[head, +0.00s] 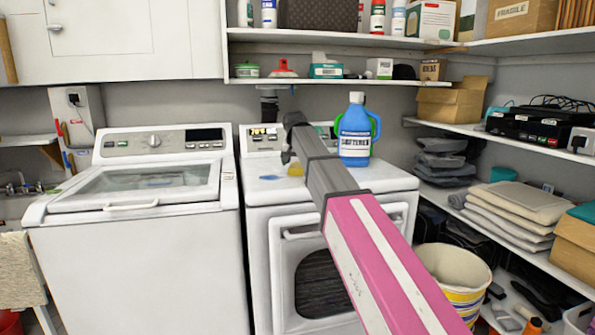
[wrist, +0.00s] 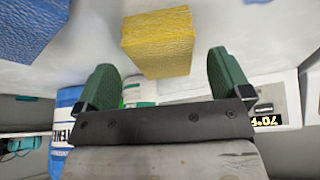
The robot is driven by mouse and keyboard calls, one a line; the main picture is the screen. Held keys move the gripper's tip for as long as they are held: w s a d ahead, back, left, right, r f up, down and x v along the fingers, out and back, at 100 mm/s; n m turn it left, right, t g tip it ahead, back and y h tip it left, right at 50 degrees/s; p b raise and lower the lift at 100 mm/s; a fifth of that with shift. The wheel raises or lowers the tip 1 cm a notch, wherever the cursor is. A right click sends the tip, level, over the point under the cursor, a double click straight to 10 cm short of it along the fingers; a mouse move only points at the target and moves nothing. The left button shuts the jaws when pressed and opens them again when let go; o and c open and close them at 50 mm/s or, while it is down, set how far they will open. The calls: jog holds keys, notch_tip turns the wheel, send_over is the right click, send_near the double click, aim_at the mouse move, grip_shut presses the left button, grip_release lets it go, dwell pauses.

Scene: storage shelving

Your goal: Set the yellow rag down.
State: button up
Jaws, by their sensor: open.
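The yellow rag (head: 296,169) shows as a small block-like piece on the white top of the dryer (head: 262,190), partly hidden behind my arm. In the wrist view the yellow rag (wrist: 157,42) is against the white surface, just beyond and between my fingertips, with a gap to each finger. My gripper (wrist: 161,66) is open, its two green fingers spread apart with nothing held between them. In the head view my gripper (head: 289,157) is over the back part of the dryer top, near the rag.
A blue piece (head: 269,177) lies left of the rag; it also shows in the wrist view (wrist: 30,28). A blue softener bottle (head: 355,134) stands on the dryer, right of my arm. A washer (head: 140,215) stands left. Shelves (head: 340,81) run above.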

aim_at(297, 166)
jog(key=x, duration=0.3)
jog(key=shift+w+a+f, duration=0.1)
jog(key=shift+w+a, duration=0.05)
jog(key=shift+a, duration=0.05)
jog(key=c, duration=1.1)
jog(key=shift+o, duration=0.2)
